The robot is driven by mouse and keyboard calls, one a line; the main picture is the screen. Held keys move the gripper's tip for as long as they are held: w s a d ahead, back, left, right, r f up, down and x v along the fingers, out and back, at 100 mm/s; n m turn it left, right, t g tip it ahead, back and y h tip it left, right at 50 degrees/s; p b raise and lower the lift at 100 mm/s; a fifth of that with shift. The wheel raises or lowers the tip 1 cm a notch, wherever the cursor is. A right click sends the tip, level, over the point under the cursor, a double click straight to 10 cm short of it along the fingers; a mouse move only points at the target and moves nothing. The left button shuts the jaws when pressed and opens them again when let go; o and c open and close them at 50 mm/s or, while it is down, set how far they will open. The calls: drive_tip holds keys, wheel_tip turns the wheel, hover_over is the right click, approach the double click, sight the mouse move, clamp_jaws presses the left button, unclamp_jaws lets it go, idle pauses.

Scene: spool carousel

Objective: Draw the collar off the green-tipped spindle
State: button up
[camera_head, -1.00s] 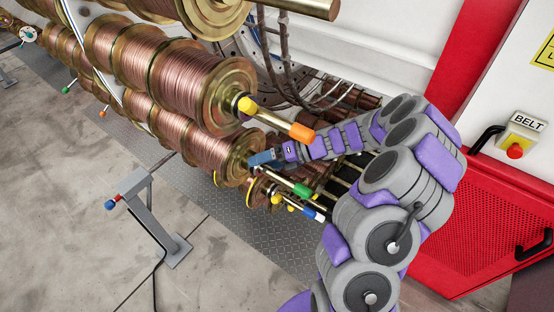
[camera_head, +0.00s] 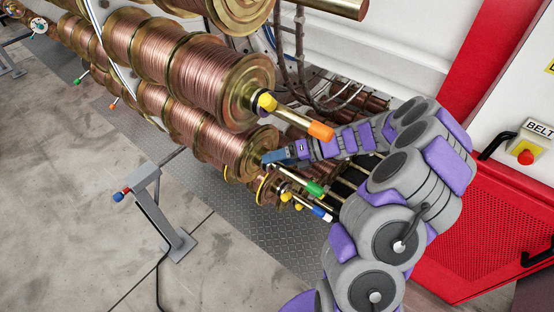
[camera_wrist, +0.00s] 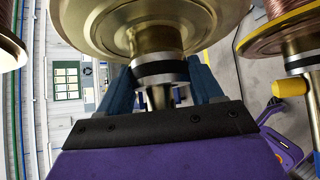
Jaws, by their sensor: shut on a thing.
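The green-tipped spindle (camera_head: 315,188) sticks out toward the lower right from the end of a copper wire spool (camera_head: 230,150) in the middle row. My gripper (camera_head: 273,157) is at the inner end of this spindle, close to the spool's brass flange. In the wrist view its blue fingers (camera_wrist: 163,76) stand on both sides of a dark-banded collar (camera_wrist: 160,69) and are shut on it. The collar sits against the brass hub (camera_wrist: 156,39). In the head view my fingers mostly hide the collar. The spindle's tip is hidden in the wrist view.
A blue-tipped spindle (camera_head: 320,212) lies below. A grey post (camera_head: 158,205) stands on the floor at lower left. A red cabinet (camera_head: 470,210) is on the right.

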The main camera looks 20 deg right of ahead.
sight(301, 175)
drive_tip(key=shift+s+d+r+p, duration=0.1)
drive_tip(key=shift+s+d+p, duration=0.75)
drive_tip(key=shift+s+p, duration=0.35)
drive_tip(key=shift+s+d+f+p, duration=0.1)
drive_tip(key=shift+s+d+p, duration=0.8)
drive_tip(key=shift+s+p, duration=0.3)
drive_tip(key=shift+s+d+r+p, duration=0.1)
drive_tip(key=shift+s+d+p, duration=0.75)
drive_tip(key=shift+s+p, duration=0.35)
drive_tip(key=shift+s, duration=0.1)
drive_tip(key=shift+s+d+r+p, duration=0.15)
drive_tip(key=shift+s+d+p, duration=0.35)
drive_tip(key=shift+s+p, duration=0.15)
drive_tip(key=s+d+p, duration=0.4)
drive_tip(key=s+p, duration=0.2)
drive_tip(key=shift+d, duration=0.15)
drive_tip(key=shift+s+d+p, duration=0.6)
drive_tip(key=shift+s+p, duration=0.25)
drive_tip(key=shift+p, duration=0.05)
drive_tip(key=shift+s+d+p, duration=0.6)
drive_tip(key=shift+s+p, duration=0.2)
drive_tip(key=shift+p, duration=0.05)
